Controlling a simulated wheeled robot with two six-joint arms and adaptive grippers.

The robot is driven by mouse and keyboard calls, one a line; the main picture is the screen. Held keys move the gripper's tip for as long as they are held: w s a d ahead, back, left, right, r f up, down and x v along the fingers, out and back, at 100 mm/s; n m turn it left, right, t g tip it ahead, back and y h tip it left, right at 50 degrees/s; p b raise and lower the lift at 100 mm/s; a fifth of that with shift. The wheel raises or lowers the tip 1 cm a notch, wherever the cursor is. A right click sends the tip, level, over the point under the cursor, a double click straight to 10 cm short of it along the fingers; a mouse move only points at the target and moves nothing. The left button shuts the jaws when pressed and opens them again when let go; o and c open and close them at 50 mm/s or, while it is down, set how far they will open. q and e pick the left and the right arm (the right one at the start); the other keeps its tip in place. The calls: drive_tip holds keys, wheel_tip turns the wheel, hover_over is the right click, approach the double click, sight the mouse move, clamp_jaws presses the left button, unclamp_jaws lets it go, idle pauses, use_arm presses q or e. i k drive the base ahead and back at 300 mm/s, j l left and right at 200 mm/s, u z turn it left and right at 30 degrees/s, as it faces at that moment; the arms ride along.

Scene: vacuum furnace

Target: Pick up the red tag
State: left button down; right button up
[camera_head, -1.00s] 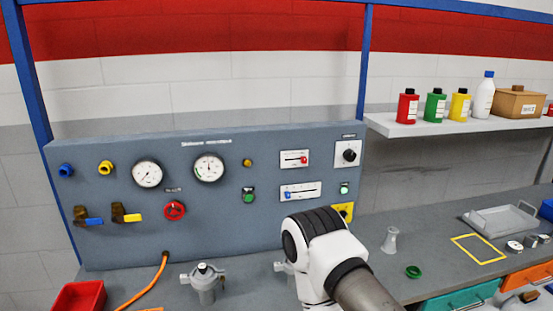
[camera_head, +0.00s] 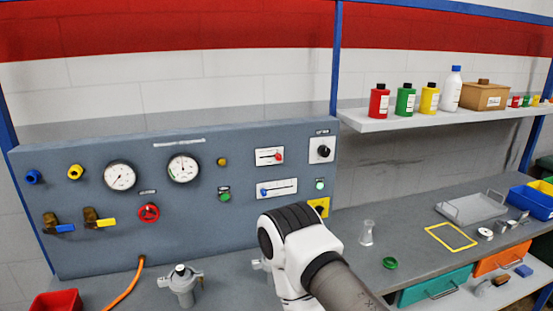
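I cannot make out a tag for certain. A small red item (camera_head: 515,101) stands on the wall shelf at the far right, beside small green and yellow ones; it is too small to tell whether it is a tag. One of my arms shows at the bottom centre, in front of the panel and bench, but its gripper is not visible. My other gripper is also out of view.
A grey gauge panel (camera_head: 100,205) stands at the left. The shelf (camera_head: 375,123) holds bottles and a brown box (camera_head: 484,96). Orange and teal drawers (camera_head: 435,284) sit below.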

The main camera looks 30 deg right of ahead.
sight(516, 99)
drive_tip(key=z, duration=2.35)
